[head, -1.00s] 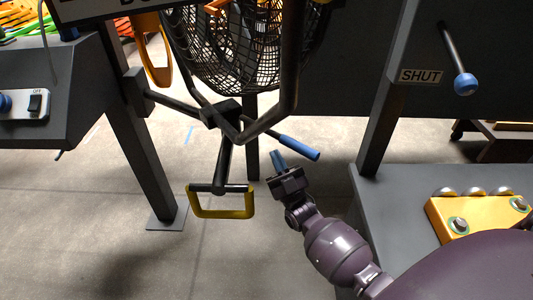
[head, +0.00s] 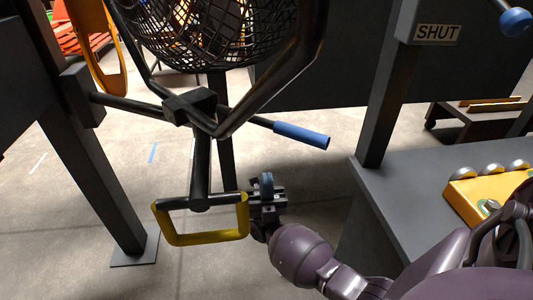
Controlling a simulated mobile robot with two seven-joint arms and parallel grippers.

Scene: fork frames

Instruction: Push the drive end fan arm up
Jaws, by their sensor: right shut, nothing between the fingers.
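The caged fan (head: 215,25) hangs at the top of the head view in a dark yoke. Below the yoke is a dark pivot block (head: 190,106). A blue-gripped lever (head: 301,135) points right from it, and a dark stem hangs down to a yellow U-shaped handle (head: 205,237). I cannot tell which of these the task calls the fan arm. My right gripper (head: 266,183) is shut and empty. It is just right of the yellow handle and below the blue grip; whether it touches the handle is unclear. My left gripper is out of view.
A dark upright with a SHUT label (head: 437,33) and a blue knob (head: 515,22) stand at upper right. A grey bench (head: 400,190) bears a yellow block (head: 468,198) at right. A dark post (head: 100,180) stands at left. Open floor lies below the handle.

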